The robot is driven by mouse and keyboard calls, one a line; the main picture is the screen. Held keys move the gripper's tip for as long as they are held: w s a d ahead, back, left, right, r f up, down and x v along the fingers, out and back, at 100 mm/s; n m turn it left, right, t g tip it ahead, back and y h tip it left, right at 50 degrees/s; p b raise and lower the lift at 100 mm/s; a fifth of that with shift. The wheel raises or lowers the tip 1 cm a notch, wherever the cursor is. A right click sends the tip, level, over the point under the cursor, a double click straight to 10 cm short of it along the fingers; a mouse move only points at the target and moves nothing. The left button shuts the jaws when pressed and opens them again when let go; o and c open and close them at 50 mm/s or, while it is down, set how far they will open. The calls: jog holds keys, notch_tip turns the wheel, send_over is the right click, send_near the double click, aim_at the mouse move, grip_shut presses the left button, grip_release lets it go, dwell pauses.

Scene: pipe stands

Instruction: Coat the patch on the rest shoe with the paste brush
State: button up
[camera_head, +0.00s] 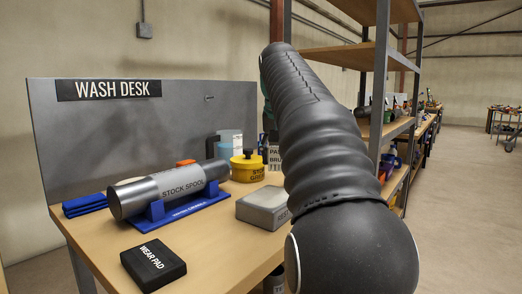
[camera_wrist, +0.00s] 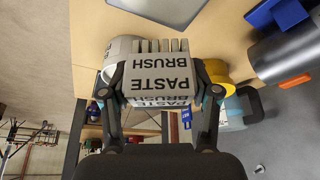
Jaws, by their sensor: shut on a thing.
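In the wrist view my gripper (camera_wrist: 162,92) is shut on the paste brush (camera_wrist: 158,70), a pale grey block with its name upside down in the picture and tooth-like pieces along its top edge.
A steel stock spool (camera_head: 180,188) lies on a blue cradle (camera_head: 196,208). A black wear pad (camera_head: 153,264) lies at the front left. A yellow pot (camera_head: 247,168) and pale blue container (camera_head: 224,152) stand behind. The wash desk panel (camera_head: 110,130) closes the back; shelves (camera_head: 395,130) stand right.

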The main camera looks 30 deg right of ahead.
jog(key=shift+r, duration=1.85)
jog(key=shift+s+a, duration=0.1)
